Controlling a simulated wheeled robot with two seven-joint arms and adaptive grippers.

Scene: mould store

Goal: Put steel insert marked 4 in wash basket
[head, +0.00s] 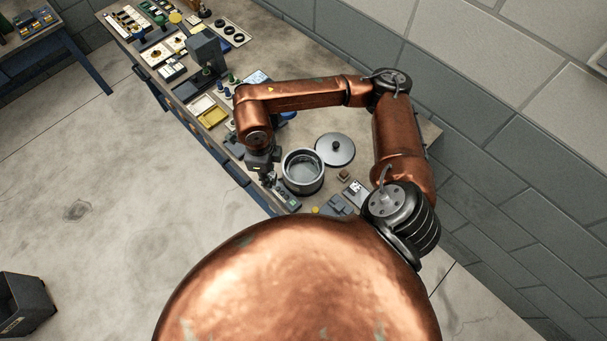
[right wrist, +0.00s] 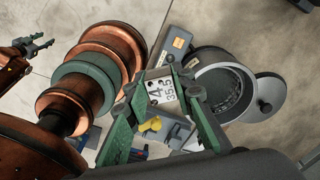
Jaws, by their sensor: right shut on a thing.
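The steel insert (right wrist: 162,88) is a light plate marked 4 and 35.5 in the right wrist view. My right gripper (right wrist: 164,92) is shut on it, with a green finger on either side. In the head view my right gripper (head: 267,177) is just left of a round grey pot (head: 303,186), and the insert is too small to make out. The open pot also shows in the right wrist view (right wrist: 207,62), right of the insert. The wash basket (right wrist: 224,92) appears to be the dark liner inside it. My left gripper (right wrist: 38,46) shows small at the upper left, open and empty.
A round lid (head: 335,149) with a black knob lies beside the pot. A grey box with an orange label (right wrist: 176,45) is near the insert. Grey blocks (head: 338,204) stand at the bench's near end. A yellow tray (head: 212,117) and more tools crowd the bench farther back.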

